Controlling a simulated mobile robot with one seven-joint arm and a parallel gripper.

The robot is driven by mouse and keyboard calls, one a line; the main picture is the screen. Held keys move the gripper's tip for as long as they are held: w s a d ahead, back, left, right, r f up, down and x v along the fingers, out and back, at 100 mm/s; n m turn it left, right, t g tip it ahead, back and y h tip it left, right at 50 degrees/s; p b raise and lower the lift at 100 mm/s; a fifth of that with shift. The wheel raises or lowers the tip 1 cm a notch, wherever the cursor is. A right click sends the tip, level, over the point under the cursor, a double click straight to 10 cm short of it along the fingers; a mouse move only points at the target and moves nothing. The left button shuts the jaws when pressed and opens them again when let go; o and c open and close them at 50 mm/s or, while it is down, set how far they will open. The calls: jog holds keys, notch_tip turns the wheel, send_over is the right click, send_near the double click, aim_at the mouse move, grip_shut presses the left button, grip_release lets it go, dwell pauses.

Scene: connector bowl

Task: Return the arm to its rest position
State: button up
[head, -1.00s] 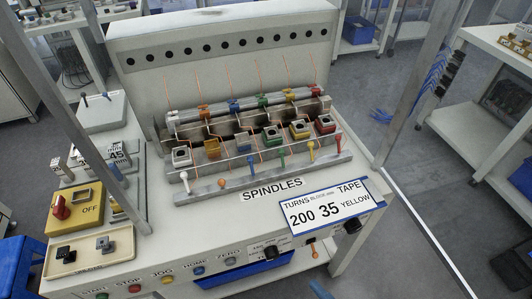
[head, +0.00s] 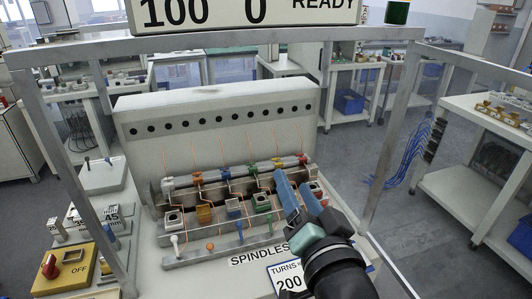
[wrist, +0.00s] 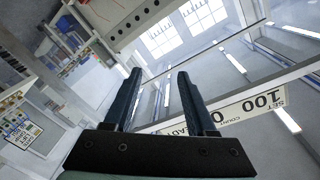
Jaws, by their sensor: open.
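My gripper (head: 286,193) shows at the lower middle right of the head view, with its two blue fingers pointing up and to the left. It stands in front of the right end of the spindle machine (head: 215,102) and hides part of its right spindles and the sign below. In the wrist view my gripper (wrist: 156,85) has its fingers apart with nothing between them. That view looks past the fingers to a tilted room, with ceiling lights and windows.
A metal frame (head: 240,47) surrounds the machine, with a display board (head: 225,12) on top reading 100, 0 and READY.

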jog(key=s+a+r+n+t+h, duration=0.1)
jog(key=s+r+t, duration=0.2)
jog(key=r, duration=0.7)
jog(key=s+a+r+n+t+h, duration=0.1)
jog(key=s+r, duration=0.4)
jog(key=r, duration=0.6)
jog(key=s+a+r+n+t+h, duration=0.1)
jog(key=s+r+t, duration=0.4)
jog(key=r, duration=0.6)
jog(key=shift+a+r+n+t+h+p, duration=0.25)
jog(key=shift+a+n+t+h+p, duration=0.2)
jog(key=shift+a+n, duration=0.55)
jog(key=shift+d, duration=0.2)
jog(key=shift+c, duration=0.6)
jog(key=shift+w+a, duration=0.1)
